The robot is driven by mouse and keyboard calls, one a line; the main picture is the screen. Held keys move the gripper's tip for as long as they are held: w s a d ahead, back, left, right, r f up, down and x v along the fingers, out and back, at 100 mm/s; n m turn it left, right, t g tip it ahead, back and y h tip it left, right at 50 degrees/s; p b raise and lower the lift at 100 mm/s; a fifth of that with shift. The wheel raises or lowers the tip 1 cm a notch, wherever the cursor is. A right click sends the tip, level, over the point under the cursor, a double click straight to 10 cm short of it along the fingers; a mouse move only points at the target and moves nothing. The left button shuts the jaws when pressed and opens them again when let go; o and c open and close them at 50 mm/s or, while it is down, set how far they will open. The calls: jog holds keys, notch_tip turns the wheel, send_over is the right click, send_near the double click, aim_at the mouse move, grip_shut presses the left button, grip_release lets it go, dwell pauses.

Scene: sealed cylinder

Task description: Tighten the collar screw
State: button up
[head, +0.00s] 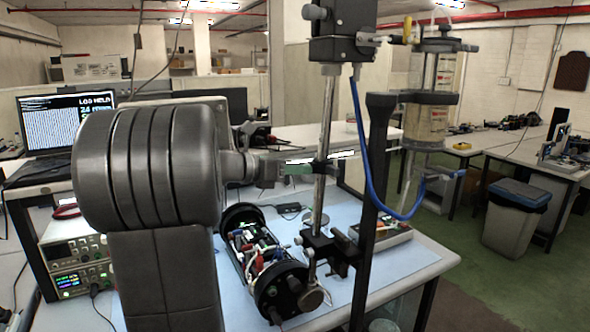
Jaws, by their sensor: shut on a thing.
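A vertical metal rod (325,150) stands over the bench. I cannot tell which small part is the collar screw. My thick grey arm joint fills the left, and a narrow end reaches right from it. My gripper (292,166) seems to be at this end, small and partly hidden beside the rod. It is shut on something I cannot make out. A clear sealed cylinder (433,82) with brown contents stands upright at the upper right between dark clamps.
An open black cylinder (265,268) with wires lies on the blue bench mat (342,212). A dark box (343,35) tops the rod. A blue hose (366,165) hangs beside a black post (380,170). A laptop (75,122) and instruments (76,262) stand at left. Green floor is open at right.

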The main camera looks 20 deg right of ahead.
jog(key=o, duration=0.8)
jog(key=shift+d, duration=0.15)
jog(key=shift+o, duration=1)
jog(key=shift+d+f, duration=0.1)
jog(key=shift+d, duration=0.1)
jog(key=shift+a, duration=0.1)
jog(key=shift+a, duration=0.1)
jog(key=a+r+b, duration=0.2)
jog(key=a+b, duration=0.1)
jog(key=a, duration=1)
jog(key=shift+s+a+r, duration=0.2)
jog(key=shift+s+r, duration=0.05)
jog(key=shift+s, duration=0.1)
jog(key=shift+d, duration=0.15)
